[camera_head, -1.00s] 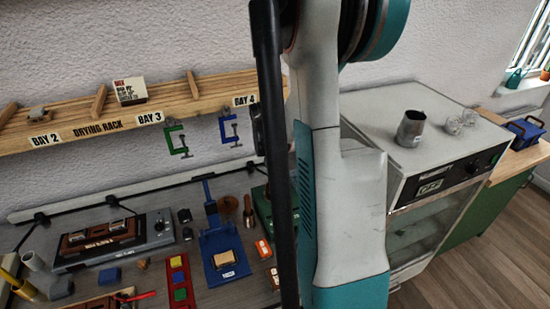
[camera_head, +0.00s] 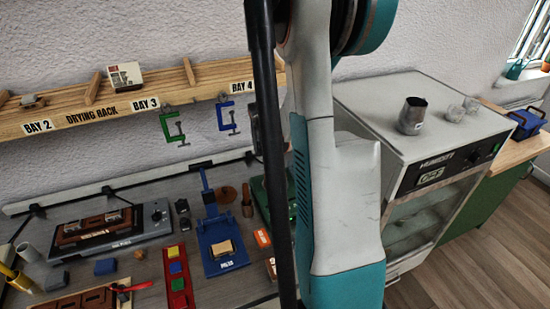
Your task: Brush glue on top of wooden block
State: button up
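A small light wooden block (camera_head: 222,248) sits on the blue press-like stand (camera_head: 215,235) on the workbench, left of my arm. A brown upright handled thing (camera_head: 247,200) stands behind it beside a round brown piece (camera_head: 227,196); I cannot tell whether it is the glue brush. A red-handled tool (camera_head: 132,286) lies on a wooden tray at the front left. My arm fills the middle of the view and hides part of the bench. My gripper is out of the picture.
A drying rack (camera_head: 95,118) with a green clamp (camera_head: 174,126) and a blue clamp (camera_head: 228,116) hangs above the bench. A grey heating device (camera_head: 110,238) stands at left. A tray of coloured blocks (camera_head: 177,280) lies near the stand. A white cabinet marked OFF (camera_head: 420,150) stands at right.

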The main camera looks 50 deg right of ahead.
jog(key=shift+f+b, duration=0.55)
jog(key=shift+b, duration=0.1)
dwell(1.9)
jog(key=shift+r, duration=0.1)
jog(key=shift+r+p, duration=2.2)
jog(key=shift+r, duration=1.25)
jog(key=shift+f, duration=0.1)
